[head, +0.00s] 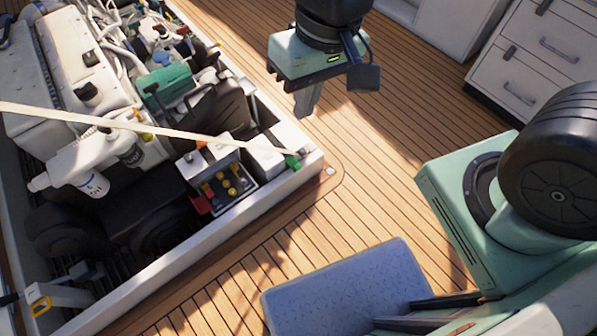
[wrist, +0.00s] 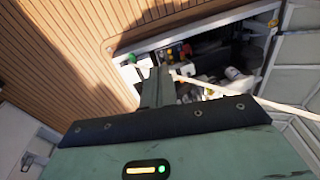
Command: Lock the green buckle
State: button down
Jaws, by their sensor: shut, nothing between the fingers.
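A small green piece, likely the green buckle (head: 293,162), sits at the near right corner of the engine hatch (head: 318,160). It also shows in the wrist view (wrist: 132,59), left of my fingertips. A pale strap (head: 120,124) runs from the left across the engine bay towards that corner. The buckle is too small to tell whether it is locked. My gripper (head: 305,104) is shut and empty, pointing down above the deck, beyond the corner and apart from the buckle. In the wrist view my fingers (wrist: 159,72) are together and partly cover the strap's end.
The open hatch holds an engine, a white bottle (head: 88,178) and a battery (head: 228,187) with yellow caps. A raised hatch rim surrounds it. White drawers (head: 540,50) stand at the upper right.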

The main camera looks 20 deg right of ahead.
jog(key=w+d+f+m+t+b, duration=0.1)
jog(key=w+f+m+b, duration=0.35)
jog(key=f+b, duration=0.65)
jog(key=w+d+f+m+t+b, duration=0.1)
jog(key=w+f+m+b, duration=0.45)
jog(key=f, duration=0.85)
jog(key=m+t+b, duration=0.1)
jog(key=m+b, duration=0.6)
jog(key=b, duration=1.1)
send_over(297, 166)
jog(key=s+d, duration=0.2)
jog(key=s, duration=0.4)
notch_tip(297, 166, down, 24)
jog(key=shift+w+r+h, duration=0.2)
jog(key=shift+h, duration=0.2)
jog(key=shift+a, duration=0.1)
jog(key=b+x, duration=0.3)
jog(key=x, duration=0.1)
jog(key=b+x, duration=0.3)
jog(key=x, duration=0.2)
jog(key=b+x, duration=0.3)
jog(key=x, duration=0.2)
jog(key=shift+w+r, duration=0.1)
jog(key=shift+w, duration=0.15)
